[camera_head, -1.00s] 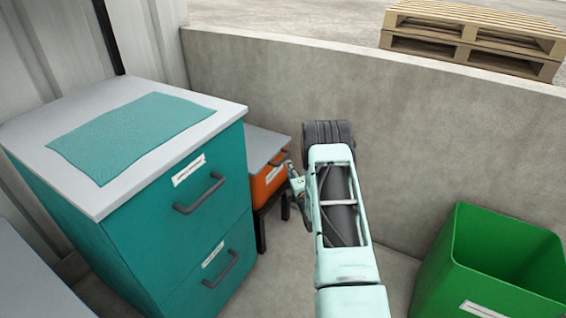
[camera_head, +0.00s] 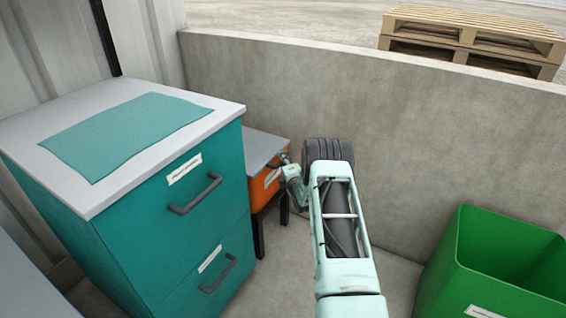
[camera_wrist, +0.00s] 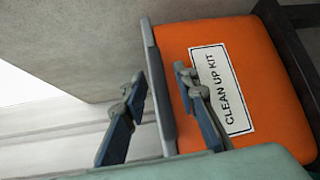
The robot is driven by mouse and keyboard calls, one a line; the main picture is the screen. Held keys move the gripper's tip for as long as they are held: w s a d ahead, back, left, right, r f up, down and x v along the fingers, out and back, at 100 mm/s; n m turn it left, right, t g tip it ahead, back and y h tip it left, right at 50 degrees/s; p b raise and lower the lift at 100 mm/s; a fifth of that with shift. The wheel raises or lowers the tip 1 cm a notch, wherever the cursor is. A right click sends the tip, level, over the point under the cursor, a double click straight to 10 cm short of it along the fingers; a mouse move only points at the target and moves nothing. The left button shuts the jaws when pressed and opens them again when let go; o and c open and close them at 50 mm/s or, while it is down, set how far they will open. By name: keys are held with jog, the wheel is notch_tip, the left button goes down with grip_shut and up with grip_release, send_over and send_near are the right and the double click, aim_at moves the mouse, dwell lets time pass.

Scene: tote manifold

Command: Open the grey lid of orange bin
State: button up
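The orange bin (camera_head: 262,188) stands behind the teal drawer cabinet, against the concrete wall, with its grey lid (camera_head: 262,147) down. In the wrist view its orange front (camera_wrist: 262,75) bears a white "CLEAN UP KIT" label, and the grey lid (camera_wrist: 160,90) shows as a narrow edge. My gripper (camera_wrist: 160,79) is open, with one finger on each side of the lid edge. The right finger is in front of the orange face, close to the label. Contact with the lid cannot be told. In the head view my gripper (camera_head: 287,163) is at the bin's front, partly hidden by my arm.
The teal cabinet (camera_head: 130,225) with dark handles and a teal cloth (camera_head: 125,135) on top stands close on the left. A green open bin (camera_head: 500,275) is at the lower right. The concrete wall (camera_head: 420,140) runs behind; pallets (camera_head: 470,40) lie beyond it.

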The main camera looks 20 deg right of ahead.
grip_shut()
